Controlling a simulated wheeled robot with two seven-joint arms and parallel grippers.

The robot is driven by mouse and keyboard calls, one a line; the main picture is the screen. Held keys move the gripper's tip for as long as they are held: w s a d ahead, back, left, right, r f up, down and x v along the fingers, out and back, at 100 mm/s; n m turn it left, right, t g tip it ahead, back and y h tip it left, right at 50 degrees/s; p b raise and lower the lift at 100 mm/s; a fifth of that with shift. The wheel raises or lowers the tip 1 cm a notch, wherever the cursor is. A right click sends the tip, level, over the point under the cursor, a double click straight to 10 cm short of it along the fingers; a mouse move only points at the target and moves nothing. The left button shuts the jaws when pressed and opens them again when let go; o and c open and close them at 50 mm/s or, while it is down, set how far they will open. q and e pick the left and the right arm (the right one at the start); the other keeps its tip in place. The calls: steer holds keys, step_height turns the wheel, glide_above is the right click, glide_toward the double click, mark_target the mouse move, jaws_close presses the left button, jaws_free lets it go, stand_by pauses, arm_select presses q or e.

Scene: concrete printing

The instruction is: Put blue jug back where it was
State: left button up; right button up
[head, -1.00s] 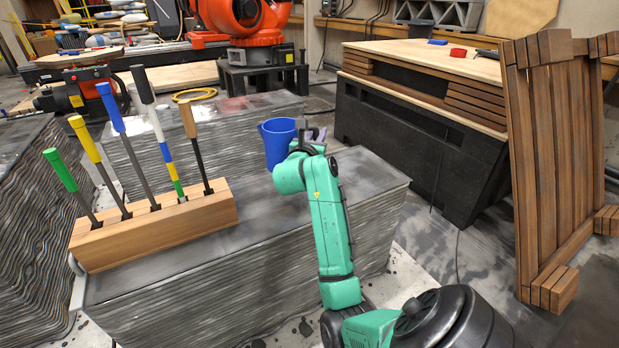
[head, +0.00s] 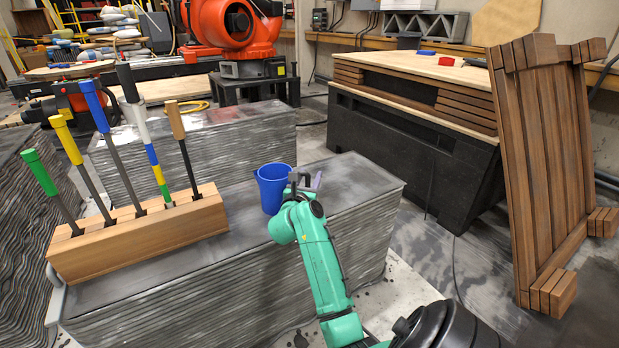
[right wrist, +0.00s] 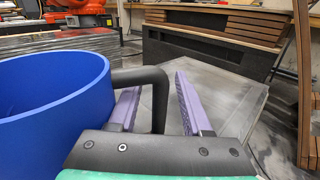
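The blue jug (head: 271,188) stands upright on the near grey layered concrete block (head: 340,195), close to the block's back edge. Its rim and dark handle (right wrist: 157,98) fill the left and middle of the right wrist view, where the blue jug body (right wrist: 50,115) shows at the left. My right gripper (right wrist: 160,95) has its two purple fingers apart, one on each side of the handle, with visible gaps. In the head view the right gripper (head: 308,182) is at the jug's right side, partly hidden by my wrist. My left gripper is not in view.
A wooden rack (head: 140,238) with several colour-handled tools stands left of the jug on the same block. A black bench (head: 410,150) is behind at right, and a slatted wooden panel (head: 540,170) leans at far right. An orange robot (head: 225,25) is at the back.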

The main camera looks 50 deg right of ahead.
steer(key=v, duration=1.1)
steer(key=shift+s+a, duration=0.15)
steer(key=shift+a, duration=0.15)
steer(key=shift+s+a, duration=0.1)
steer(key=shift+a, duration=0.05)
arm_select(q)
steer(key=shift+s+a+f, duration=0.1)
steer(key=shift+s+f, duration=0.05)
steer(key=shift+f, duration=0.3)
